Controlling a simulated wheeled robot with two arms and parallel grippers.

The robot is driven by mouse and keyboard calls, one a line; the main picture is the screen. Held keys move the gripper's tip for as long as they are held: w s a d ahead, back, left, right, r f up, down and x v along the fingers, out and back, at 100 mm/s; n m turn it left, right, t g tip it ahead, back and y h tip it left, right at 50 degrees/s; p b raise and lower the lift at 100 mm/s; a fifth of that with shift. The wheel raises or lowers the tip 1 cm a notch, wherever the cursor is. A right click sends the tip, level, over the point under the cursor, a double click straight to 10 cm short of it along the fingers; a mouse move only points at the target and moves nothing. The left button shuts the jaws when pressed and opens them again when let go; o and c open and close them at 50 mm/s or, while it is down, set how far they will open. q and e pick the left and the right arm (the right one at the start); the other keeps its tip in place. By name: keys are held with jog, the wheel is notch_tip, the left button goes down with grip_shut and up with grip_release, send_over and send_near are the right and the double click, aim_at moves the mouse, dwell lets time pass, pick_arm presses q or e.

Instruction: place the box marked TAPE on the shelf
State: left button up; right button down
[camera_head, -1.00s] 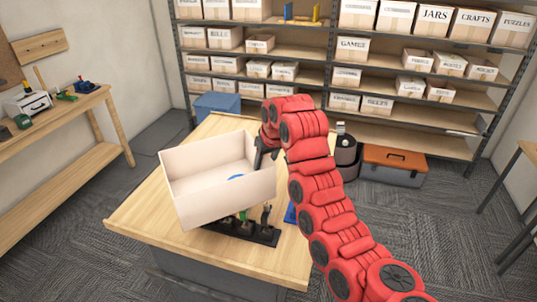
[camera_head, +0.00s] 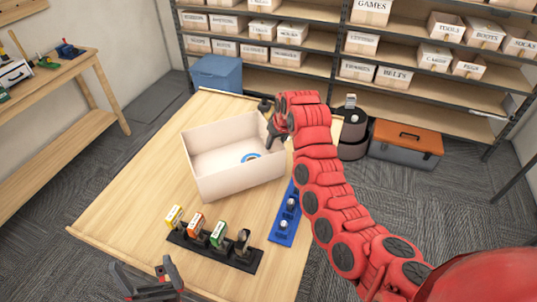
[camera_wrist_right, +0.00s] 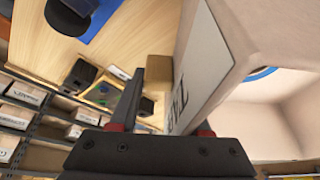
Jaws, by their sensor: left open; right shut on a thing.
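The box marked TAPE is a cream open-topped box (camera_head: 240,180) at the table's middle, with a blue ring inside. Its printed label (camera_wrist_right: 200,85) shows partly in the right wrist view. My right gripper (camera_head: 276,128) is shut on the box's right wall, one finger on each side. I cannot tell whether the box touches the table or hangs just above it. My left gripper (camera_head: 150,278) is open and empty at the lower left, over the table's near edge. The shelf (camera_head: 405,108) stands behind the table, with labelled boxes on several levels and bare stretches on its lower boards.
On the wooden table (camera_head: 120,215) are a black rack (camera_head: 240,258) with coloured items and a blue strip (camera_head: 288,215) with pale knobs. Behind it are a blue bin (camera_head: 216,74), a dark round container (camera_head: 352,140) and an orange-lidded toolbox (camera_head: 405,145).

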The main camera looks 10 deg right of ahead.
notch_tip(320, 180, down, 6)
jog(key=shift+r+p, duration=0.1)
jog(key=shift+p, duration=1.15)
jog(key=shift+f, duration=0.25)
jog(key=shift+f, duration=0.1)
jog(key=shift+c, duration=1.8)
grip_release()
